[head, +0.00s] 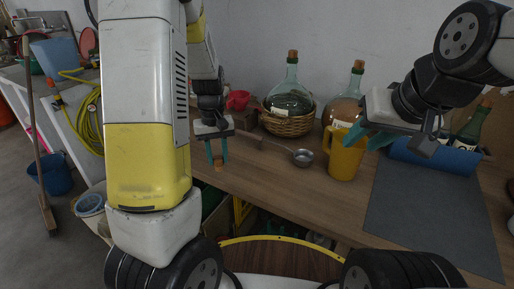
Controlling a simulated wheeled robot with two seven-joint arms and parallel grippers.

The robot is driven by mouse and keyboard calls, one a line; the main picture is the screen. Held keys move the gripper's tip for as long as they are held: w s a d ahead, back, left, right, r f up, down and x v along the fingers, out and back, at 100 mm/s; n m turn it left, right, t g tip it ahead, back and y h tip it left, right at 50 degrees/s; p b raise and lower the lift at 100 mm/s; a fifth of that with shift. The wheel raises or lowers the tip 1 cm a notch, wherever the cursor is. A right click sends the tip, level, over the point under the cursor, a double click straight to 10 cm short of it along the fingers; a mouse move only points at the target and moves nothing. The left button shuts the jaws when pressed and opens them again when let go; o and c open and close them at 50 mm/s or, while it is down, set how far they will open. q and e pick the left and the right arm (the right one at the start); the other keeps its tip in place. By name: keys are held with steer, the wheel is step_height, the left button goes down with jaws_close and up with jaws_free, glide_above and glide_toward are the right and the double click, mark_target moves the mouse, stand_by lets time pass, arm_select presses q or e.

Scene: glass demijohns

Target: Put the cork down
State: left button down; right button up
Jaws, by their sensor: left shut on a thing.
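My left gripper (218,161) points down and is shut on a small brown cork (219,164), which sits between its teal fingertips near the table's left edge. I cannot tell whether the cork touches the wooden table (275,180). A green glass demijohn (290,90) with a cork (292,55) in its neck stands in a wicker basket (288,124). An amber demijohn (343,108), also corked (358,66), stands to its right. My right gripper (366,138) looks open and empty, in front of or beside the yellow jug (345,160).
A metal ladle (303,157) lies mid-table, with a red cup (238,99) behind. A dark mat (425,210), blue roll (435,158) and green bottle (471,126) are at the right. Bare wood lies in front of the ladle. My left arm hides part of the left side.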

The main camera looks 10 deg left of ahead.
arm_select(q)
steer(key=shift+w+d+f, duration=0.8)
steer(key=shift+w+d, duration=0.35)
steer(key=shift+d, duration=0.4)
steer(key=shift+w+d+f, duration=0.75)
steer(key=shift+w+d, duration=0.35)
steer(key=shift+d, duration=0.5)
steer(key=shift+w+d+f, duration=0.8)
steer(key=shift+w+d, duration=0.35)
steer(key=shift+d, duration=0.4)
steer(key=shift+f, duration=0.1)
steer(key=shift+f, duration=0.25)
steer(key=c, duration=1.1)
jaws_free()
steer(key=shift+o, duration=0.2)
